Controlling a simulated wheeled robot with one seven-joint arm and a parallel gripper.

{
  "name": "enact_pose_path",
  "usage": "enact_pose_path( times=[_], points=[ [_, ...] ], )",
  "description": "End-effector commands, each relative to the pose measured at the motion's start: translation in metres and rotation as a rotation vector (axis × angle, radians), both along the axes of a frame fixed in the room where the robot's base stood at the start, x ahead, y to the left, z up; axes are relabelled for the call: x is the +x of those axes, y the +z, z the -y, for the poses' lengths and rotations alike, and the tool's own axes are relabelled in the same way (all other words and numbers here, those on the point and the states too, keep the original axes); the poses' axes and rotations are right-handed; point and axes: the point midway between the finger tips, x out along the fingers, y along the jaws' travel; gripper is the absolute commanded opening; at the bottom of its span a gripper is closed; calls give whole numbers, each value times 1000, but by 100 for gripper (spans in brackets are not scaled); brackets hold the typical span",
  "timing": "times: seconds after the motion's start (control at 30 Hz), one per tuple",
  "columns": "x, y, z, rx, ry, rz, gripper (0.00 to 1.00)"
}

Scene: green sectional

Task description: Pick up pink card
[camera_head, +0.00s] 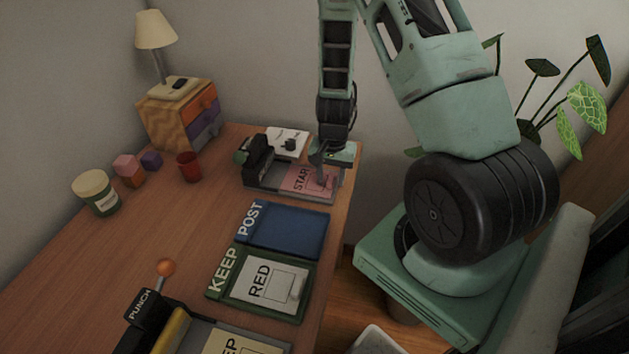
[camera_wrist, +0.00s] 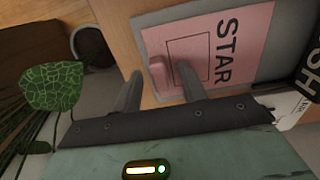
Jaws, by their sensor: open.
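The pink card (camera_head: 295,181), marked STAR, lies in a grey tray (camera_head: 262,187) at the far right of the desk. A black device stands at the tray's left end. In the wrist view the pink card (camera_wrist: 205,25) shows a printed rectangle and a raised pink tab (camera_wrist: 157,73) at its near edge. My gripper (camera_head: 323,172) is over the card's right end. In the wrist view my gripper (camera_wrist: 159,72) is open, its two fingers on either side of the tab as seen. I cannot tell whether they touch it.
A punch (camera_head: 150,318) stands at the front. A jar (camera_head: 96,192), small blocks and a red cup (camera_head: 189,167) are at left. A plant (camera_head: 585,105) is at right.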

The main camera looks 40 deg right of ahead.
Motion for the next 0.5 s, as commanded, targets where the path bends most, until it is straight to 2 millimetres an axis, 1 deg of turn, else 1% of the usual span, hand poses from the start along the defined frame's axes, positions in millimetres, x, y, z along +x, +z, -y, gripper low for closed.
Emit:
enact_pose_path(
  times=[0.07, 0.1, 0.17, 0.2, 0.23, 0.5],
  points=[
    [0, 0, 0, 0, 0, 0, 42],
    [0, 0, 0, 0, 0, 0, 31],
    [0, 0, 0, 0, 0, 0, 14],
    [0, 0, 0, 0, 0, 0, 3],
    [0, 0, 0, 0, 0, 0, 0],
    [0, 0, 0, 0, 0, 0, 0]
  ],
)
